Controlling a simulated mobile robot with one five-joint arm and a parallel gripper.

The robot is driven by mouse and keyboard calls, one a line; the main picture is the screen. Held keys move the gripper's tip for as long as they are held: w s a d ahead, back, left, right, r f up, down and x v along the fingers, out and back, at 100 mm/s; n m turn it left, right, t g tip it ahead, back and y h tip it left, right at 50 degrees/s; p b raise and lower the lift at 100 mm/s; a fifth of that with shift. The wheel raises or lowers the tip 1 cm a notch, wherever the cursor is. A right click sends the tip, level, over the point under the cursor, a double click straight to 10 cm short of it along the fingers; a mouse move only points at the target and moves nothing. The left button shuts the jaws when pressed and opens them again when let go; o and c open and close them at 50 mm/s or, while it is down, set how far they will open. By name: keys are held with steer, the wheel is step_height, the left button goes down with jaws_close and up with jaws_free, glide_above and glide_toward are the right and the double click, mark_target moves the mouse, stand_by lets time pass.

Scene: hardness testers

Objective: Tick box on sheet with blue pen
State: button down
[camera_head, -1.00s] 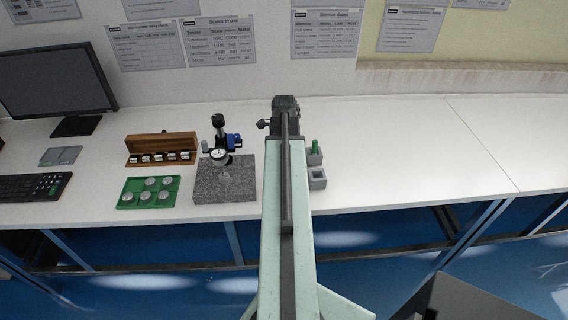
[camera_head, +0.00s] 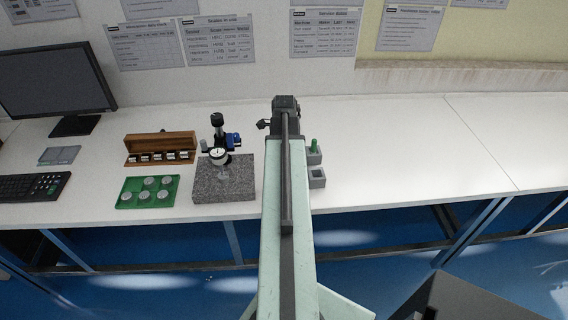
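Several printed sheets hang on the wall behind the bench, among them a sheet at upper left centre (camera_head: 216,40), one at centre (camera_head: 325,33) and one at right (camera_head: 410,29). I cannot make out a tick box on any of them. No blue pen can be told in this view. A small grey holder (camera_head: 317,177) with a square opening stands right of my arm, with a green-topped item (camera_head: 314,146) in a second holder behind it. My arm column fills the middle of the view. My gripper's fingers cannot be made out.
A granite block (camera_head: 224,180) carries a dial gauge stand (camera_head: 219,150). Left of it are a green tray (camera_head: 147,192) of discs, a wooden box (camera_head: 160,147), a grey notebook (camera_head: 60,155), a keyboard (camera_head: 33,187) and a monitor (camera_head: 55,80). The right bench top (camera_head: 410,150) is clear.

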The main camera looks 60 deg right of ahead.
steer(key=shift+d, duration=0.5)
stand_by(1.0)
steer(key=shift+r, duration=0.1)
step_height(320, 180, up, 6)
steer(key=p, duration=0.6)
stand_by(0.3)
